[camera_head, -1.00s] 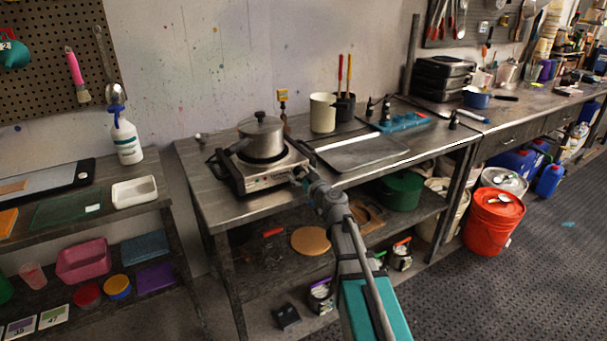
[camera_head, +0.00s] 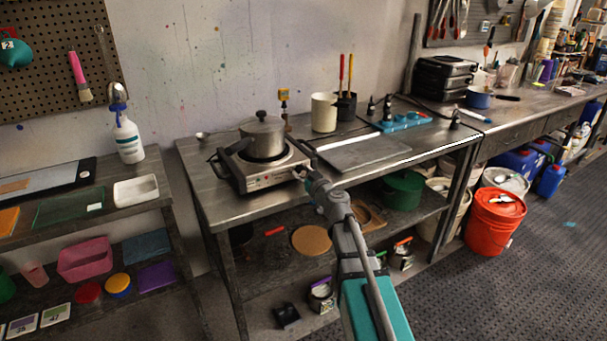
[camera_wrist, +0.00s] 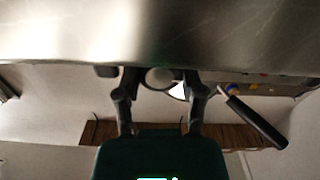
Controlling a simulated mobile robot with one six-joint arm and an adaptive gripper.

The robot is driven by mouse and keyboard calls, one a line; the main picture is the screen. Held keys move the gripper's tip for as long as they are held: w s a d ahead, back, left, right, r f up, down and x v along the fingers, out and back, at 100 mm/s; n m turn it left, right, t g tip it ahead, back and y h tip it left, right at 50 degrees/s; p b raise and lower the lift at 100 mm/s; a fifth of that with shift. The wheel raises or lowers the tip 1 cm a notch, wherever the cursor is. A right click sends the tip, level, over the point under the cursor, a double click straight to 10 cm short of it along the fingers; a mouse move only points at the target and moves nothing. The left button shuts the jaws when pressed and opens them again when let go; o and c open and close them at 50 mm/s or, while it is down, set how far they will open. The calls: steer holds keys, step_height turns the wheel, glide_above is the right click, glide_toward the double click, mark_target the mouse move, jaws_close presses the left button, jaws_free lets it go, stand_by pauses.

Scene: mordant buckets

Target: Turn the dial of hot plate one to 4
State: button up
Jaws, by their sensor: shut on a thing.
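The hot plate (camera_head: 270,180) is a silver box with dark handles on the steel bench, with a lidded metal pot (camera_head: 262,137) on top. My gripper (camera_head: 301,174) is at the right end of its front panel and hides the dial in the head view. In the wrist view, my gripper (camera_wrist: 160,80) has one finger on each side of the round dial (camera_wrist: 159,78), against the metal panel, and is shut on it. The dial's pointer and numbers cannot be read.
A flat grey tray (camera_head: 364,153) lies to the right of the hot plate. A cream canister (camera_head: 323,112) and a dark cup (camera_head: 344,106) with tools stand behind. A dark handle (camera_wrist: 255,120) juts out beside my gripper in the wrist view.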

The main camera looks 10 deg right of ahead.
steer(key=m, duration=1)
steer(key=shift+d, duration=0.1)
steer(key=m, duration=0.3)
steer(key=shift+f+m, duration=0.1)
steer(key=shift+m, duration=0.2)
steer(key=m, duration=0.3)
steer(key=shift+m, duration=0.3)
steer(key=m, duration=0.3)
steer(key=shift+f+m, duration=0.1)
steer(key=shift+m, duration=0.3)
steer(key=m, duration=0.6)
steer(key=shift+m, duration=0.3)
steer(key=o, duration=1.1)
